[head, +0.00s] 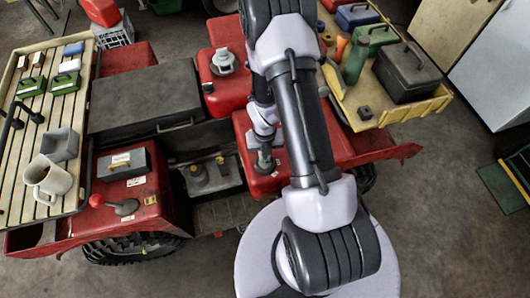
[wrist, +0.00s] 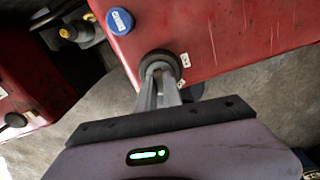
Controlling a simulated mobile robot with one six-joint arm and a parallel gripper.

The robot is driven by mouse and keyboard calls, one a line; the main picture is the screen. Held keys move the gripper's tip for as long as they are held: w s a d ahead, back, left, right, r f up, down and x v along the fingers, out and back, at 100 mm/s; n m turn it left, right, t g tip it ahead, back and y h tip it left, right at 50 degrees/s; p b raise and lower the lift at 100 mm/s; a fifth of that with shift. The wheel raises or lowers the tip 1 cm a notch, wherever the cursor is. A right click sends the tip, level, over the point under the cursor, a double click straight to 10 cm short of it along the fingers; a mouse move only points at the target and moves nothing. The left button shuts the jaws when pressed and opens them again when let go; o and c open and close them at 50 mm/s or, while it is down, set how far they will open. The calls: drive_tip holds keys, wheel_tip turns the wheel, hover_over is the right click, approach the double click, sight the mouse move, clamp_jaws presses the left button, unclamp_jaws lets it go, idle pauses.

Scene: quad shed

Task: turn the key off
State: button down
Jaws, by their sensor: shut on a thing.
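The key switch (wrist: 161,62) is a round dark fitting on a red panel (wrist: 215,40) in the wrist view. My gripper (wrist: 159,72) is shut on the key at the middle of this fitting, and the fingertips hide most of the key. Small white labels (wrist: 185,60) sit on the panel beside the switch. In the head view my gripper (head: 264,162) points down onto the red body (head: 245,130) of the quad. The key itself cannot be made out there.
A blue round cap (wrist: 120,21) sits on the panel near the switch. A red-knobbed lever (head: 97,200) is at the left. A slatted rack (head: 60,110) holds a mug (head: 48,182) and boxes; a yellow tray (head: 395,108) holds a dark case (head: 407,72). Open floor lies at right.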

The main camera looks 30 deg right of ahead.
drive_tip(key=shift+s+a+r+n+p, duration=0.15)
drive_tip(key=shift+n+p, duration=0.15)
drive_tip(key=shift+p, duration=1.95)
drive_tip(key=shift+f+n, duration=0.2)
drive_tip(key=shift+n, duration=0.4)
drive_tip(key=c, duration=1.5)
unclamp_jaws()
wheel_tip(320, 180, up, 8)
drive_tip(key=p, duration=0.8)
drive_tip(key=shift+r, duration=0.1)
